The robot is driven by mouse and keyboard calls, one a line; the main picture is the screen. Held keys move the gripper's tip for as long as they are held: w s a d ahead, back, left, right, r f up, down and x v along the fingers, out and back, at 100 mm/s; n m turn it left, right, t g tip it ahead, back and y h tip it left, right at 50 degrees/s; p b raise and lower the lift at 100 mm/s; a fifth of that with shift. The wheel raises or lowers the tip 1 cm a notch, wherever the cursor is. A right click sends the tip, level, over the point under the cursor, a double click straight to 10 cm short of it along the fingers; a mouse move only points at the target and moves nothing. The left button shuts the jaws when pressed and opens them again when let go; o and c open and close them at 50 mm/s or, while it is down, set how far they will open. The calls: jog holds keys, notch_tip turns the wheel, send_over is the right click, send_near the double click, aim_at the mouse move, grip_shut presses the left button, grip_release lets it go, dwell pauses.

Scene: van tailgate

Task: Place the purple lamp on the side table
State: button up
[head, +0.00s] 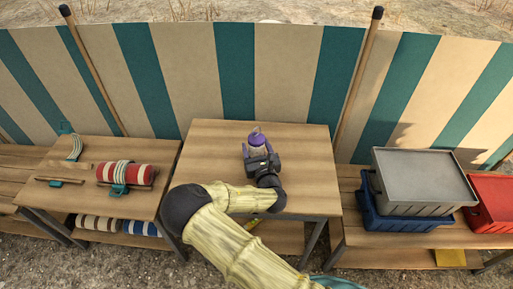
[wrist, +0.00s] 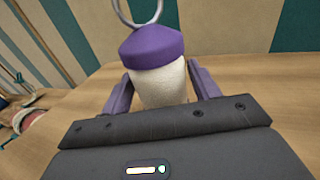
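The purple lamp (head: 257,138) has a purple cap, a pale body and a wire ring on top. In the head view it is at the middle wooden table (head: 208,150), towards its back right; whether its base touches the top is hidden by my gripper. In the wrist view the lamp (wrist: 160,80) is between the two purple fingers of my gripper (wrist: 160,88), which appear closed against its sides. My gripper also shows in the head view (head: 258,155). Which table is the side table is not marked.
A left table (head: 100,205) holds a rolled red-and-white blanket (head: 125,173) and straps. A striped windbreak (head: 285,75) is behind. The middle table's left part is clear.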

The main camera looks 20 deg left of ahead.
jog(key=shift+o, duration=0.6)
jog(key=shift+r, duration=0.1)
jog(key=shift+r, duration=0.15)
jog(key=shift+s+d, duration=0.2)
jog(key=shift+s, duration=0.1)
jog(key=v, duration=1.1)
jog(key=shift+s, duration=0.2)
